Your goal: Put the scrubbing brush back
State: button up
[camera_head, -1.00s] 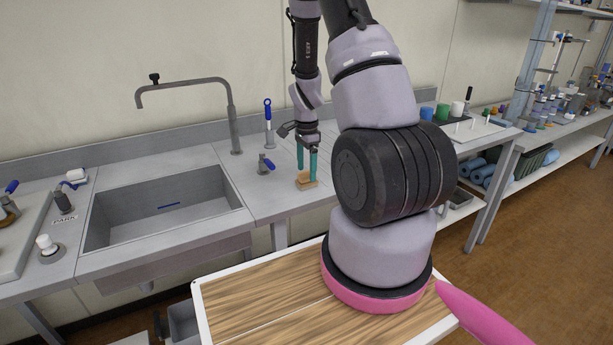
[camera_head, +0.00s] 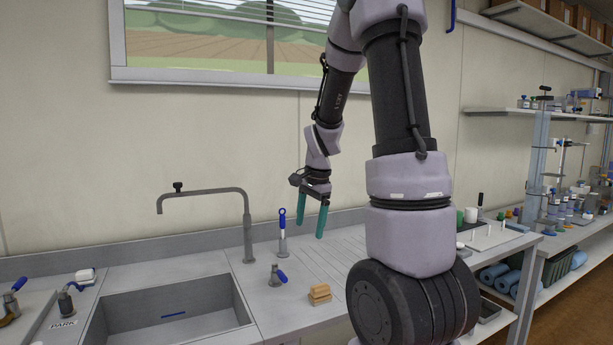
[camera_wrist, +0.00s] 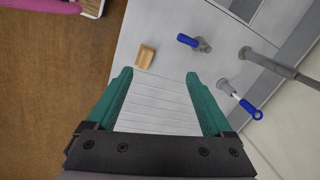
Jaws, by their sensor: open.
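A small wooden block-shaped piece (camera_head: 319,294), which appears to be the scrubbing brush, lies on the grey worktop to the right of the sink. It also shows in the wrist view (camera_wrist: 146,57), beyond the fingertips and left of centre. Nothing touches it. My gripper (camera_head: 311,228) is open and empty, with its teal fingers pointing down, well above the worktop. In the wrist view my gripper (camera_wrist: 158,76) has only ribbed worktop between its fingers.
A blue-levered tap (camera_head: 278,276) stands left of the block, with an upright blue-handled tool (camera_head: 282,235) behind it. The sink (camera_head: 165,302) has a tall spout (camera_head: 246,225) behind it. A "PARK" label (camera_head: 63,323) lies left of the sink. The ribbed worktop (camera_head: 338,262) is clear.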

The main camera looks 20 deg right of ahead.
jog(key=s+a+r+n+t, duration=0.1)
jog(key=s+a+r+n, duration=0.2)
jog(key=s+r, duration=0.2)
jog(key=s+a+r+n+t, duration=0.2)
jog(key=s+a+r+n, duration=0.1)
jog(key=s+r, duration=0.3)
jog(key=s+a+r+n+t+y, duration=0.1)
jog(key=s+a+r+n+t, duration=0.1)
jog(key=s+r, duration=0.4)
jog(key=shift+s+a+r+n, duration=0.2)
jog(key=shift+a+r+n, duration=0.25)
jog(key=shift+n, duration=0.65)
